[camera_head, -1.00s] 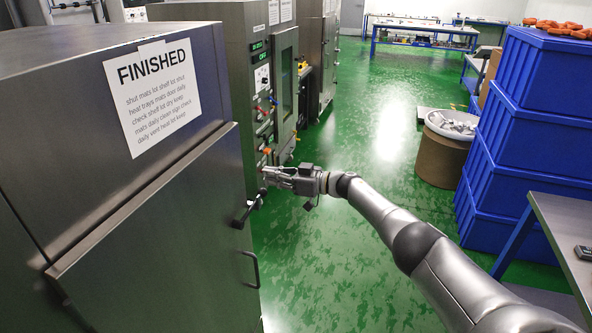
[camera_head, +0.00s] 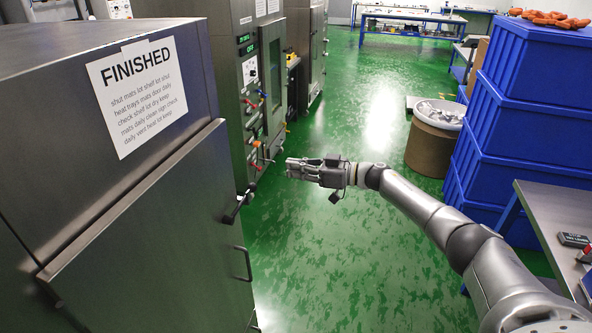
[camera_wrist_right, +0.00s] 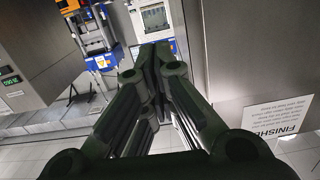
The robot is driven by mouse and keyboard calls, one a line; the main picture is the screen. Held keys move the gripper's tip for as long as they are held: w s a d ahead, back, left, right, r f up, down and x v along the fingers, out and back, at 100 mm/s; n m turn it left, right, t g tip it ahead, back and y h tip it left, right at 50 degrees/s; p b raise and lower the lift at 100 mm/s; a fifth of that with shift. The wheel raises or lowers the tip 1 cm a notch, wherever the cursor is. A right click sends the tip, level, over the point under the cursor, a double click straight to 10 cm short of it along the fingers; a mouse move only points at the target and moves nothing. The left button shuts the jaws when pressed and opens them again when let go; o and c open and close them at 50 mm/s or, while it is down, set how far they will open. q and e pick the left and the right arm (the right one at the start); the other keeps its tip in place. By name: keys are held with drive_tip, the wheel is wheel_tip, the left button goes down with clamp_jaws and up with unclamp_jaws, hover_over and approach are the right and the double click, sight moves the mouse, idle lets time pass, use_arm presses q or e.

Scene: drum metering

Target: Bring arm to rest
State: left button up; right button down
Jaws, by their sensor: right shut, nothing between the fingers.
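My right gripper (camera_head: 292,168) is at the end of my right arm, which reaches in from the lower right of the head view. It is shut and empty, held in the air above the green floor. Its tips point left toward the machine cabinets and are apart from the handle and knobs there. In the right wrist view the shut fingers (camera_wrist_right: 158,65) fill the middle. My left gripper is not in view.
A steel cabinet (camera_head: 150,235) with a FINISHED sign (camera_head: 137,95) and handles stands at left. Behind it is a machine with a control panel (camera_head: 250,70). Blue crates (camera_head: 525,120), a brown drum (camera_head: 433,148) and a grey table (camera_head: 555,215) stand at right. The middle floor is clear.

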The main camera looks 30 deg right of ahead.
idle(0.5)
wheel_tip(320, 180, down, 21)
drive_tip(key=s+a+m+t+h+b, duration=0.1)
drive_tip(key=s+m+t+h, duration=0.15)
drive_tip(key=m+h, duration=0.2)
drive_tip(key=s+a+f+m+g+h+b, duration=0.1)
drive_tip(key=s+f+g+h, duration=0.15)
drive_tip(key=s+f, duration=0.65)
drive_tip(key=s+f+m+g+h, duration=0.1)
drive_tip(key=s+f+h, duration=0.3)
drive_tip(key=f, duration=0.9)
drive_tip(key=s+a+f+g+h, duration=0.1)
drive_tip(key=s+a+f+g, duration=0.1)
drive_tip(key=s+f, duration=0.65)
drive_tip(key=s+a+f+g, duration=0.15)
drive_tip(key=s+f, duration=0.45)
drive_tip(key=s, duration=0.6)
drive_tip(key=s+a+f+g, duration=0.2)
drive_tip(key=s, duration=0.6)
drive_tip(key=s+a+f+g+b, duration=0.1)
drive_tip(key=s+a+f+g, duration=0.1)
drive_tip(key=s, duration=0.7)
drive_tip(key=s+a+f+g, duration=0.2)
drive_tip(key=s+f, duration=0.1)
drive_tip(key=s, duration=0.6)
drive_tip(key=shift+f+g, duration=0.25)
drive_tip(key=shift+g, duration=0.1)
